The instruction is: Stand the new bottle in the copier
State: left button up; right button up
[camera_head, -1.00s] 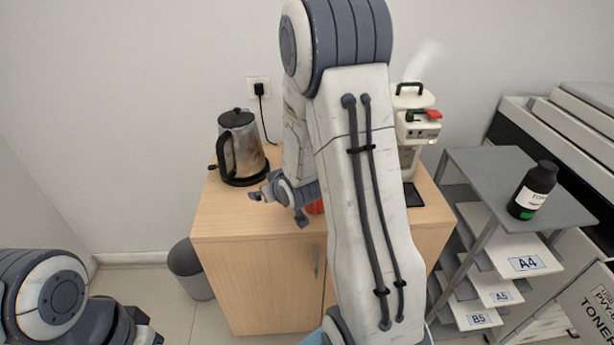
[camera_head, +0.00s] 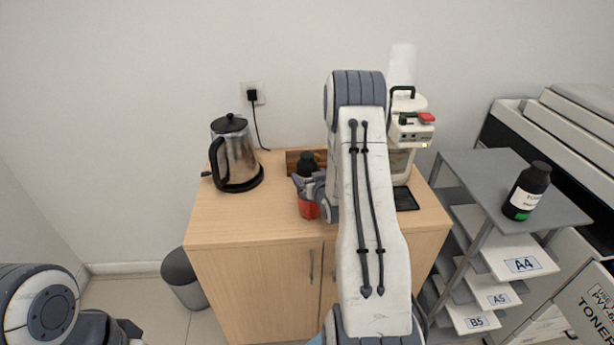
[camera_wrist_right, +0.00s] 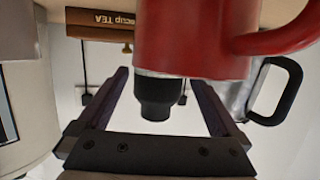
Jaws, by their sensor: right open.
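A black bottle (camera_head: 527,192) with a white label and a green mark stands upright on the grey stand's top at right. The copier (camera_head: 575,130) is the pale machine at the far right, partly cut off. A red mug (camera_head: 308,208) stands on the wooden cabinet, with a black-topped object (camera_head: 307,162) in or behind it; I cannot tell which. My right gripper (camera_head: 304,186) is open at the mug. In the right wrist view its jaws (camera_wrist_right: 160,80) point towards the red mug (camera_wrist_right: 195,35), and the black top (camera_wrist_right: 156,98) shows between them. My left arm shows at lower left, its gripper unclear.
A kettle (camera_head: 235,155) stands at the cabinet's left, a white machine (camera_head: 408,130) at its back right. The grey stand (camera_head: 475,165) has shelves marked A4, A5 and B5. A panel lettered TONER (camera_head: 588,312) is at lower right. A bin (camera_head: 183,275) stands left of the cabinet.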

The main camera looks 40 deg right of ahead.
jog(key=x, duration=0.3)
jog(key=shift+w+d, duration=0.15)
jog(key=shift+w, duration=0.05)
jog(key=c, duration=1.5)
jog(key=shift+r, duration=0.1)
grip_shut()
jog(key=shift+r, duration=0.1)
